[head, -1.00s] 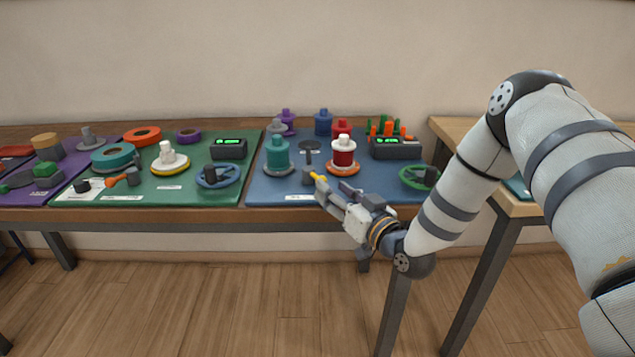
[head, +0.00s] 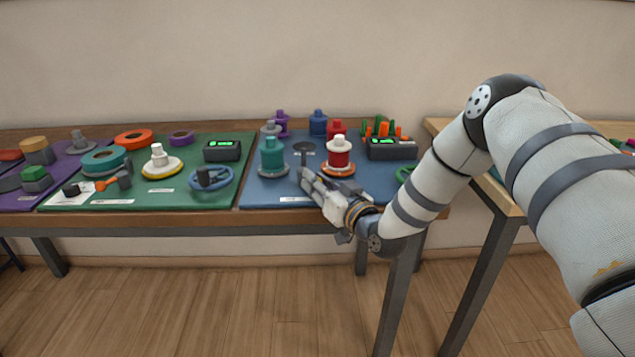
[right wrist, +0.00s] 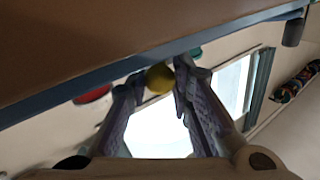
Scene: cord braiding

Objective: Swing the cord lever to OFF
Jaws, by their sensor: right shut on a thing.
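The cord lever's yellow knob (right wrist: 160,78) shows in the right wrist view, between the tips of my right gripper (right wrist: 152,84). In the head view the right gripper (head: 304,176) reaches over the front of the blue board (head: 262,191), behind a white label (head: 296,199). It is shut on the yellow knob. My left gripper is not in view.
A teal spool (head: 272,158) and a red spool (head: 339,157) stand close behind the gripper. A dark box with a green display (head: 391,148) is at the back right. A green board (head: 140,185) lies to the left. A wooden table (head: 503,199) stands at right.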

